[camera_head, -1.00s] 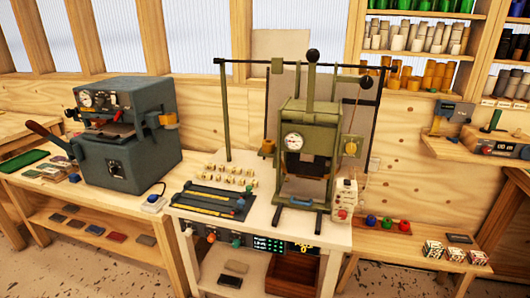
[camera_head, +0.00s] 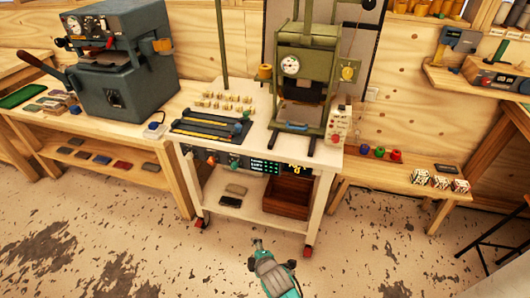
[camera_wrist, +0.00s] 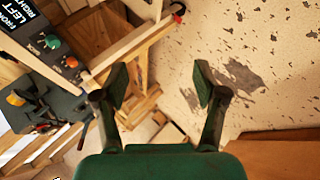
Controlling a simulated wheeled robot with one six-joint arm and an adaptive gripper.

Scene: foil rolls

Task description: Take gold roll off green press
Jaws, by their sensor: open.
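The green press (camera_head: 307,62) stands on the white cart, with a round white gauge on its front. A small gold roll (camera_head: 265,72) sits at its left side. A yellow disc-like part (camera_head: 349,73) is at its right side; I cannot tell whether it is a roll. My gripper (camera_wrist: 160,82) is open and empty in the wrist view, its two dark fingers wide apart above the floor. In the head view my arm's end is low in front of the cart, well below and apart from the press and the roll. The press and gold roll are not clear in the wrist view.
A grey-blue press (camera_head: 118,65) with another gold roll (camera_head: 162,45) stands on the left bench. The white cart (camera_head: 255,150) also carries small pale blocks and a dark tray with bars (camera_head: 210,127). A low wooden bench (camera_head: 395,175) is at right. The floor in front is clear.

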